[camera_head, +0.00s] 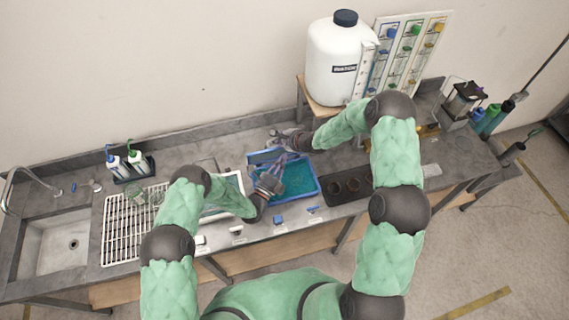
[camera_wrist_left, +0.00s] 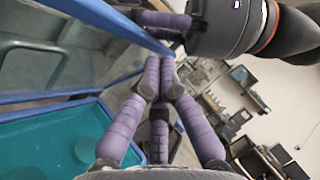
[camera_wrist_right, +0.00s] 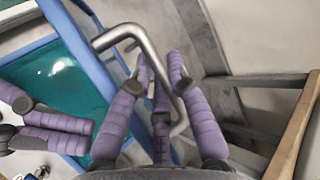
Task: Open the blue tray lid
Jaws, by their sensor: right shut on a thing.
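The blue tray (camera_head: 318,186) holds teal liquid and sits on the counter near the middle. Its blue-framed, see-through lid (camera_wrist_left: 108,18) is tilted up from the tray in the left wrist view, partly hidden by my fingers in the head view. My right gripper (camera_head: 276,138) is at the tray's far side, shut on the bent metal handle (camera_wrist_right: 125,35). My left gripper (camera_head: 282,160) is over the tray, fingertips together close to the lid's blue edge; I see nothing between them. It also shows at the left of the right wrist view (camera_wrist_right: 50,128).
A white wire rack (camera_head: 122,240) and a sink (camera_head: 62,243) are to the left. A dark block with round holes (camera_head: 345,187) stands right of the tray. A large white jug (camera_head: 335,62) stands on a wooden shelf behind. Small blue and white items lie along the front edge.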

